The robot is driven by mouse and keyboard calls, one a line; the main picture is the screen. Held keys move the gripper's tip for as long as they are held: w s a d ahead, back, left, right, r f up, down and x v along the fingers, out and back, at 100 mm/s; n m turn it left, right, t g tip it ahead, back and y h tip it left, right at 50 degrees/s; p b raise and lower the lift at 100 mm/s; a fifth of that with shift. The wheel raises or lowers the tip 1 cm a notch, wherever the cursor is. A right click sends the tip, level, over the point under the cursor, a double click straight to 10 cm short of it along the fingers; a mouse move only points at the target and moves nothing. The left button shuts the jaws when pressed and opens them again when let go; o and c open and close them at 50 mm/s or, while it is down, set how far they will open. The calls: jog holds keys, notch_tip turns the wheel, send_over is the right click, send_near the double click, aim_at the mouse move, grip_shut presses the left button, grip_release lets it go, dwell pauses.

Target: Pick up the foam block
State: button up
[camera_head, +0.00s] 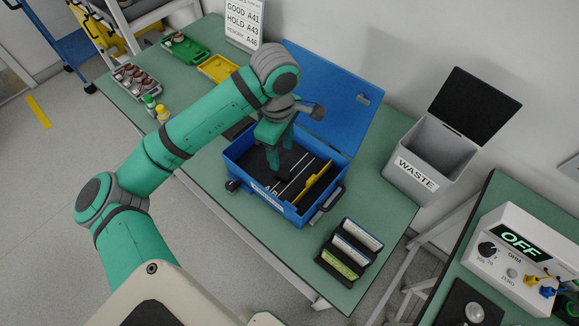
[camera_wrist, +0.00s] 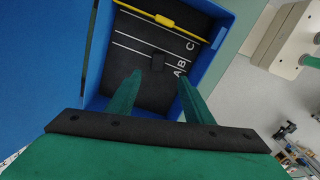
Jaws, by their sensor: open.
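The open blue case (camera_head: 243,185) stands on the green bench, its lid (camera_head: 330,85) raised behind it. Its dark floor carries white lines and the letters A, B, C. In the head view my gripper (camera_head: 278,165) hides most of that spot.
A yellow divider (camera_head: 318,182) crosses the case on the right. The case walls and raised lid surround my gripper. A black box of cards (camera_head: 348,252) is in front, a grey waste bin (camera_head: 430,160) to the right, and trays (camera_head: 137,82) and bottles (camera_head: 163,113) to the left.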

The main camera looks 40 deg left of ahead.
send_over(284, 173)
jog(key=f, duration=0.5)
jog(key=shift+s+a, duration=0.3)
jog(key=shift+s, duration=0.1)
jog(key=shift+w+d+f, duration=0.1)
jog(key=shift+w+f, duration=0.1)
jog(key=shift+f, duration=1.2)
jog(key=shift+w+d+f, duration=0.1)
jog(key=shift+w+f, duration=0.05)
jog(key=shift+f, duration=1.25)
jog(key=shift+c, duration=0.4)
jog(key=c, duration=1)
